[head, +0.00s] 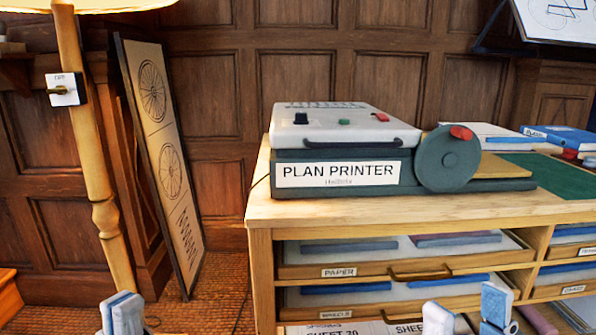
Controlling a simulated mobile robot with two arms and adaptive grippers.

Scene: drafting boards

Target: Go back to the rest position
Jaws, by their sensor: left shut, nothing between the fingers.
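My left gripper (121,313) is at the bottom left edge, low in front of the floor and the lamp post. Its pale, blue-padded fingertips are together with nothing between them. My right gripper (467,312) is at the bottom edge, in front of the cabinet's lower shelves. Its two pale fingers stand apart, and no object shows between them. Both arms are mostly below the picture.
A plan printer (340,174) with a hand wheel stands on the wooden cabinet (262,207). Drawers labelled paper (339,272) and others are below. A wooden lamp post (92,170) and a leaning framed board (165,160) stand left. Carpet shows between board and cabinet.

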